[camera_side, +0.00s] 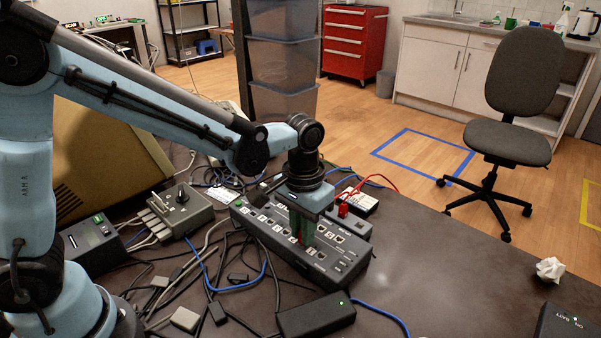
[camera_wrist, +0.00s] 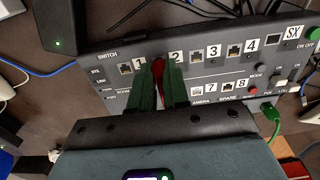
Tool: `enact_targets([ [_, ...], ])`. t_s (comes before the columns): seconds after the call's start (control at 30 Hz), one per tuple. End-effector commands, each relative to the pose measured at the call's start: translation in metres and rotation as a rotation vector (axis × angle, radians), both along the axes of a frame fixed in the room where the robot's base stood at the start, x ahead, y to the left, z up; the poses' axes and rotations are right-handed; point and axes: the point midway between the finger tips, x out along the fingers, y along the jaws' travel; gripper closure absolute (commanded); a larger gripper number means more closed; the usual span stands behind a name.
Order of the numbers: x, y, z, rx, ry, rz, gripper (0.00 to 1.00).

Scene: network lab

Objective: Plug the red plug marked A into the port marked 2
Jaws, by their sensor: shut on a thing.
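The grey switch box (camera_side: 345,268) lies on the dark table, and its numbered port panel (camera_wrist: 105,60) fills the wrist view. My gripper (camera_wrist: 158,75) is shut on a red plug (camera_wrist: 157,70), with one green finger on each side. The plug points at the panel just left of the label 2 (camera_wrist: 174,57). The port there is hidden behind the plug and fingers, so I cannot tell whether the plug is in it. No letter shows on the plug. In the side view my gripper (camera_side: 303,226) points down at the box, fingertips close to its top.
Port 1 (camera_wrist: 125,68) is left of the plug; port 3 (camera_wrist: 196,55) is right. A green plug (camera_wrist: 270,112) with cable sits right of the lower row.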

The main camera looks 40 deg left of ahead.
Motion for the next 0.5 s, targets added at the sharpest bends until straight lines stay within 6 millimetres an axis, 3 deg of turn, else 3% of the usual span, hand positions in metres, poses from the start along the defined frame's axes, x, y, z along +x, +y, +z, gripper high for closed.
enact_targets([
  [0.17, 0.0001, 0.0, -0.0025, 0.0, 0.0, 0.0, 1.0],
  [0.2, 0.0001, 0.0, -0.0028, 0.0, 0.0, 0.0, 0.83],
  [0.37, 0.0001, 0.0, -0.0026, 0.0, 0.0, 0.0, 0.59],
  [0.5, 0.0001, 0.0, -0.0026, 0.0, 0.0, 0.0, 0.55],
])
